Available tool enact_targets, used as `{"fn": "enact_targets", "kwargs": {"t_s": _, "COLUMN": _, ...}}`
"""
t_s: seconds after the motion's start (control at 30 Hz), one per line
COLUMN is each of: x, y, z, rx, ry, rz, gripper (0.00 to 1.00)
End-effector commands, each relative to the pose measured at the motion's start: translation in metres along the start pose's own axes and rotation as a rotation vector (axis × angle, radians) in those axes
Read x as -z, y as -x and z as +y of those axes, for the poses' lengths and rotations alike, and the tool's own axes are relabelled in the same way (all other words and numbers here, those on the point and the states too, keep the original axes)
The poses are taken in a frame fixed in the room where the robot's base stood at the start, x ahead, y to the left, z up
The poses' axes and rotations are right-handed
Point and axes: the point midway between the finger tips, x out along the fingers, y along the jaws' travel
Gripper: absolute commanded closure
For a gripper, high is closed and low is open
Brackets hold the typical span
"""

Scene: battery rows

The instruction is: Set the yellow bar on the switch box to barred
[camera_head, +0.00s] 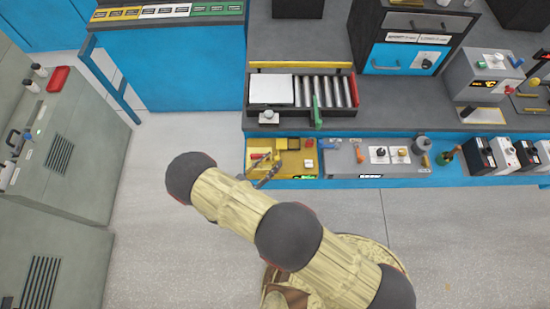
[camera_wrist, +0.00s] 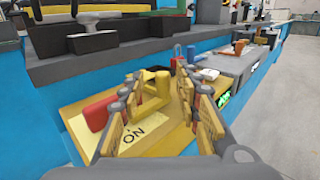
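The yellow switch box (camera_head: 293,168) sits on the blue-edged lower ledge in the head view. It fills the middle of the wrist view (camera_wrist: 180,137), with an "ON" label and a red handle (camera_wrist: 97,113). The yellow bar (camera_wrist: 150,103) and an upright yellow post (camera_wrist: 163,82) stand on its top. My gripper (camera_wrist: 156,88) is open over the box, with one finger on each side of the bar. I cannot tell whether either finger touches it. In the head view my gripper (camera_head: 266,172) is small at the box's left part.
A grey panel (camera_head: 345,157) with knobs adjoins the box on the right. Behind it stands a roller tray (camera_head: 335,92) with a green upright bar (camera_head: 318,113). Several battery-like blocks (camera_head: 478,156) stand farther right. The floor (camera_head: 160,220) in front is clear.

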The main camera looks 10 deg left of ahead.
Motion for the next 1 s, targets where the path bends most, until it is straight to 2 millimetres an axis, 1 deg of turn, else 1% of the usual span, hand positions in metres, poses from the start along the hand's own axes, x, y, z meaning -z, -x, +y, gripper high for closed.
{"fn": "enact_targets", "kwargs": {"t_s": 0.03, "x": 0.000, "y": 0.011, "z": 0.001, "rx": -0.004, "ry": -0.001, "rz": 0.000, "gripper": 0.67}}
{"fn": "enact_targets", "kwargs": {"t_s": 0.2, "x": 0.000, "y": 0.047, "z": 0.001, "rx": -0.005, "ry": -0.001, "rz": 0.000, "gripper": 0.67}}
{"fn": "enact_targets", "kwargs": {"t_s": 0.3, "x": 0.000, "y": 0.065, "z": 0.001, "rx": -0.005, "ry": -0.001, "rz": 0.000, "gripper": 0.67}}
{"fn": "enact_targets", "kwargs": {"t_s": 0.43, "x": 0.001, "y": 0.082, "z": 0.001, "rx": -0.003, "ry": -0.001, "rz": 0.000, "gripper": 0.67}}
{"fn": "enact_targets", "kwargs": {"t_s": 0.6, "x": 0.001, "y": 0.093, "z": 0.000, "rx": -0.001, "ry": 0.000, "rz": 0.000, "gripper": 0.67}}
{"fn": "enact_targets", "kwargs": {"t_s": 1.0, "x": 0.001, "y": 0.094, "z": 0.000, "rx": 0.000, "ry": 0.000, "rz": 0.000, "gripper": 0.67}}
